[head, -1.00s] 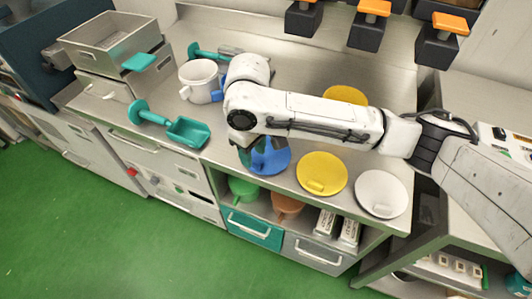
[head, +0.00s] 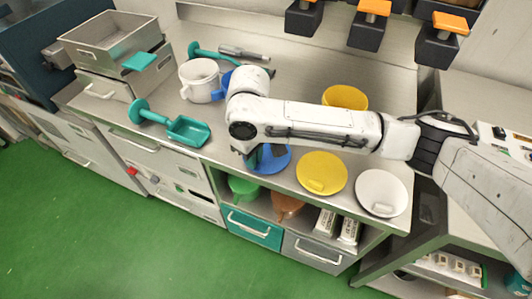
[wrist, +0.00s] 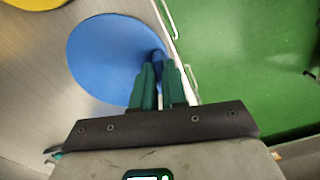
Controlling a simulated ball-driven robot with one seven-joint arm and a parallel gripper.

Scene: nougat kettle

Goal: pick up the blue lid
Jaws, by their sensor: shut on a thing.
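The blue lid (head: 275,158) is a flat round disc near the counter's front edge, left of the yellow lid. My arm covers part of it in the head view. In the wrist view the blue lid (wrist: 108,58) fills the upper left. My gripper (wrist: 159,70) has its green fingers closed on the small blue handle at the lid's right edge. The lid looks flat on the counter; I see no clear gap under it.
A yellow lid (head: 322,173) and a white lid (head: 381,193) lie to the right. A yellow pot (head: 345,97) stands behind my arm. A white mug (head: 199,81) and a teal scoop (head: 188,131) are at the left. The counter drops off to the green floor (head: 130,235).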

